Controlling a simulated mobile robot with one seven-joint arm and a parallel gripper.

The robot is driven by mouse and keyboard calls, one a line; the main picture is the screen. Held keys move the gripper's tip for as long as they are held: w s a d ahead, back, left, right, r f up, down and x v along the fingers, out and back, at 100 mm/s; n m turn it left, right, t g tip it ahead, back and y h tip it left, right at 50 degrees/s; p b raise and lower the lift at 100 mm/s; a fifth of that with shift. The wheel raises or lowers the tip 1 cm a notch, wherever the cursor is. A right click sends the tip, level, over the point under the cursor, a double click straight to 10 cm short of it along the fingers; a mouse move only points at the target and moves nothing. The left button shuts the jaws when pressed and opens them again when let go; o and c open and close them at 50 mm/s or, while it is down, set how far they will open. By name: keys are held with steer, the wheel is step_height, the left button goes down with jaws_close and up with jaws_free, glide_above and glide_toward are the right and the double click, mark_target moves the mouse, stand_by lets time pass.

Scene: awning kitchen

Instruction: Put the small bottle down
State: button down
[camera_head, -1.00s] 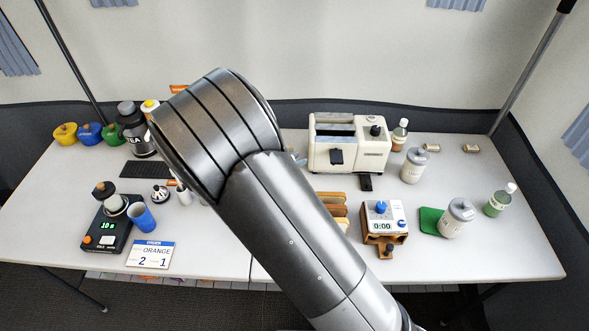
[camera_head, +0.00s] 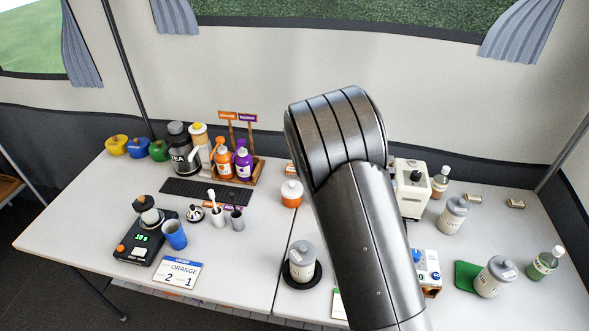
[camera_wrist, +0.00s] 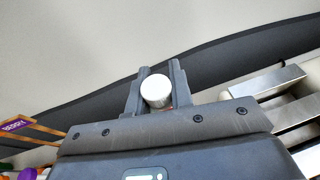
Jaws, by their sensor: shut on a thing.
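In the wrist view, my gripper (camera_wrist: 157,78) is shut on the small bottle (camera_wrist: 157,91). Only its round white cap shows clearly between the two dark fingers; its body is mostly hidden. In the head view, my arm hides the gripper and whatever it holds. The worktable (camera_head: 95,215) is white and spans the head view. I cannot tell how high the bottle is above it.
A green-labelled bottle (camera_head: 545,263) and a brown one (camera_head: 440,181) stand at the right. A rack (camera_head: 258,170) holds orange and purple bottles. A black scale (camera_head: 143,246) is left. The front middle is partly clear.

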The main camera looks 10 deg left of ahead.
steer(key=w+a+f+n+y, duration=0.1)
steer(key=w+a+f, duration=0.3)
steer(key=a+f, duration=0.6)
steer(key=shift+w+a+f, duration=0.3)
steer(key=shift+a, duration=0.25)
steer(key=shift+f, duration=0.1)
steer(key=c, duration=1.3)
jaws_free()
steer(key=v, duration=1.2)
steer(key=shift+d, duration=0.15)
